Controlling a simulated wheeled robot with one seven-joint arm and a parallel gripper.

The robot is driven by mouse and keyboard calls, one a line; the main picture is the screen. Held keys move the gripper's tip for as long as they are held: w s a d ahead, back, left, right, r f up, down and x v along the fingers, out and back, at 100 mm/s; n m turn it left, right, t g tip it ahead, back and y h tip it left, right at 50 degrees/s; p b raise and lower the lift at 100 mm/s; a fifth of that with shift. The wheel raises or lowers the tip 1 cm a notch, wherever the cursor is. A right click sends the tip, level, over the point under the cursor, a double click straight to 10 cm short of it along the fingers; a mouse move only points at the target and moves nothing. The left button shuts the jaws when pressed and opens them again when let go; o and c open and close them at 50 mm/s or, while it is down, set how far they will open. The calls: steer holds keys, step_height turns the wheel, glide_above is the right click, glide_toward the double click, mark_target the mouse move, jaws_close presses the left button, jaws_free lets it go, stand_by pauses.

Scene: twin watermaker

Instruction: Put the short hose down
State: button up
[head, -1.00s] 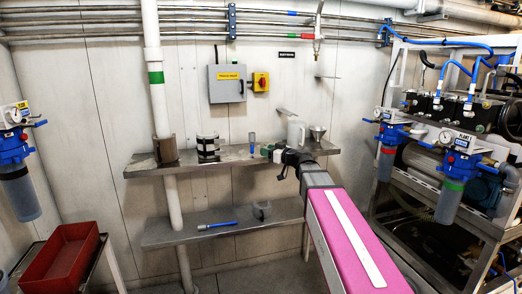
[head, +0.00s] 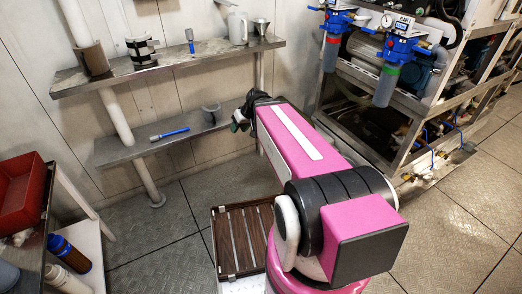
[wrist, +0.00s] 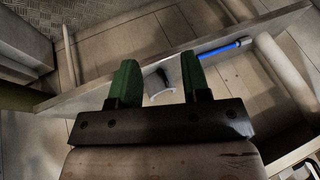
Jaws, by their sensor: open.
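A short, grey, curved piece that looks like the short hose (head: 210,113) rests on the lower shelf (head: 125,152), near its right end. My gripper (head: 239,121) is just right of it, apart from it, partly hidden behind my own pink arm. In the wrist view, my gripper (wrist: 160,62) has its two green fingers spread with nothing held between them. The grey piece (wrist: 158,82) shows beyond and between the fingers, partly dark in shadow.
A blue pen-like tool (head: 170,134) lies on the lower shelf left of the grey piece. The upper shelf (head: 110,78) holds a banded cylinder (head: 141,49), a jug (head: 237,27) and a funnel (head: 261,27). A filter rack (head: 400,95) stands to the right.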

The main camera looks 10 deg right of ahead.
steer(key=s+d+f+m+g+h, duration=0.2)
steer(key=s+d+f, duration=0.4)
steer(key=s, duration=0.3)
steer(key=d+m+h, duration=0.1)
steer(key=h, duration=0.1)
steer(key=shift+d+f+m+g+h, duration=0.25)
steer(key=shift+d+m+g+h, duration=0.05)
steer(key=shift+g+h, duration=0.1)
